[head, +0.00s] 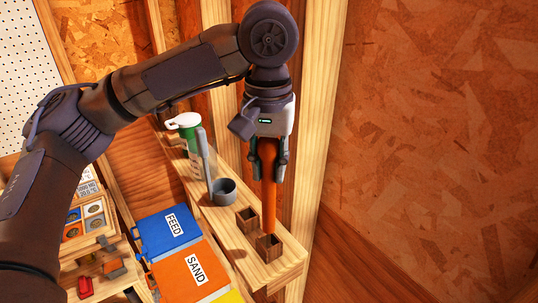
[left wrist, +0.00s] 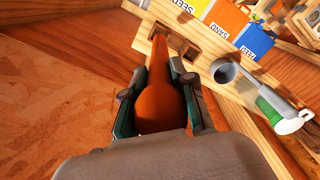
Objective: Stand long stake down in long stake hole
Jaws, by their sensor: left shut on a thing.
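The long stake (head: 269,207) is orange and hangs roughly upright in my left gripper (head: 268,170), which is shut on its upper part. In the left wrist view, its thick rounded top (left wrist: 162,108) lies between the fingers. Its lower end meets the front square wooden socket (head: 271,252) on a narrow shelf in the head view. I cannot tell whether the tip is inside the opening or just above it. A second square socket (head: 246,224) stands just behind and left, apart from the stake. My right gripper is out of view.
Blue FEED (head: 165,236) and orange SAND (head: 190,279) bins lie to the left. A wooden post and wall panel stand close on the right.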

